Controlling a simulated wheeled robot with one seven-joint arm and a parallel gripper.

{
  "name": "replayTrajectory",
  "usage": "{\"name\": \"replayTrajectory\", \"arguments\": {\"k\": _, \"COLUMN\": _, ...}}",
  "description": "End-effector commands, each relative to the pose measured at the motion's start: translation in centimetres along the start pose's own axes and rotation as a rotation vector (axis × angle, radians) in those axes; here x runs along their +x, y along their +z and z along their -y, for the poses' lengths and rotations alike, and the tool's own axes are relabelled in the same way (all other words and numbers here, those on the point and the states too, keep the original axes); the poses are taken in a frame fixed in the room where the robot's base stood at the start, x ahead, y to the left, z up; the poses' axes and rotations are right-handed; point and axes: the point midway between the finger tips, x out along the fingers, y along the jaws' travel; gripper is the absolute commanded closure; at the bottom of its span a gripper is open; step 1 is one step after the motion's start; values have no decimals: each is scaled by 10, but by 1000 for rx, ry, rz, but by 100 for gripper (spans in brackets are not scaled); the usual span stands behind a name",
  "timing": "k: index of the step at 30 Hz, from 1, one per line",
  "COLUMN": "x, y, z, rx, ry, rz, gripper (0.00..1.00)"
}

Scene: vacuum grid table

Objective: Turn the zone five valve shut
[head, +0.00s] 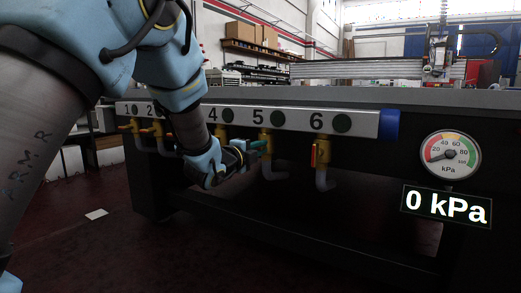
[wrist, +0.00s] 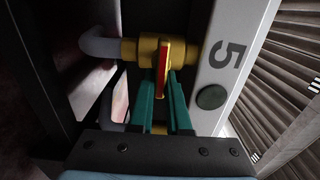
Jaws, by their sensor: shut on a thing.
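The zone five valve has a yellow body on a grey pipe under the number 5 on the white label strip; it shows in the head view (head: 266,138) and the wrist view (wrist: 130,50). Its handle (wrist: 163,62), yellow with a red face, stands crosswise to the pipe in the wrist view. My gripper (head: 260,147) comes from the left in the head view. Its green fingers (wrist: 162,82) are shut on the handle, one on each side. The handle's lower end is between the fingers, and in the head view they hide most of it.
The zone six valve (head: 321,152), with a red handle face, stands close on the right. The zone one (head: 130,127) and two (head: 152,130) valves are left, partly beside my arm. A gauge (head: 450,154) and a display (head: 446,206) reading 0 kPa are at right.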

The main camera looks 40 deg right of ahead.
Motion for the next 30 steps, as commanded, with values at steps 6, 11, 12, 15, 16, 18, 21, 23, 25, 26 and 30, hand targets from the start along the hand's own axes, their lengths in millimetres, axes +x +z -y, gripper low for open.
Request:
{"name": "replayTrajectory", "arguments": {"k": 6, "x": 0, "y": 0, "z": -2, "rx": 1, "ry": 3, "rz": -1, "gripper": 100}}
{"name": "replayTrajectory", "arguments": {"k": 11, "x": 0, "y": 0, "z": -1, "rx": 0, "ry": 3, "rz": -1, "gripper": 68}}
{"name": "replayTrajectory", "arguments": {"k": 12, "x": 0, "y": 0, "z": -1, "rx": 0, "ry": 2, "rz": -1, "gripper": 64}}
{"name": "replayTrajectory", "arguments": {"k": 15, "x": 0, "y": 0, "z": -1, "rx": 0, "ry": 2, "rz": -1, "gripper": 55}}
{"name": "replayTrajectory", "arguments": {"k": 16, "x": 0, "y": 0, "z": -1, "rx": 0, "ry": 2, "rz": 0, "gripper": 55}}
{"name": "replayTrajectory", "arguments": {"k": 18, "x": 0, "y": 0, "z": -1, "rx": 0, "ry": 1, "rz": 0, "gripper": 55}}
{"name": "replayTrajectory", "arguments": {"k": 21, "x": 0, "y": 0, "z": 0, "rx": 0, "ry": 1, "rz": 0, "gripper": 55}}
{"name": "replayTrajectory", "arguments": {"k": 23, "x": -2, "y": 0, "z": 0, "rx": -1, "ry": 1, "rz": 0, "gripper": 55}}
{"name": "replayTrajectory", "arguments": {"k": 25, "x": -7, "y": 0, "z": 0, "rx": -1, "ry": 1, "rz": 0, "gripper": 55}}
{"name": "replayTrajectory", "arguments": {"k": 26, "x": -10, "y": 0, "z": 0, "rx": -1, "ry": 2, "rz": 1, "gripper": 55}}
{"name": "replayTrajectory", "arguments": {"k": 30, "x": -34, "y": 0, "z": 1, "rx": -3, "ry": 3, "rz": 1, "gripper": 55}}
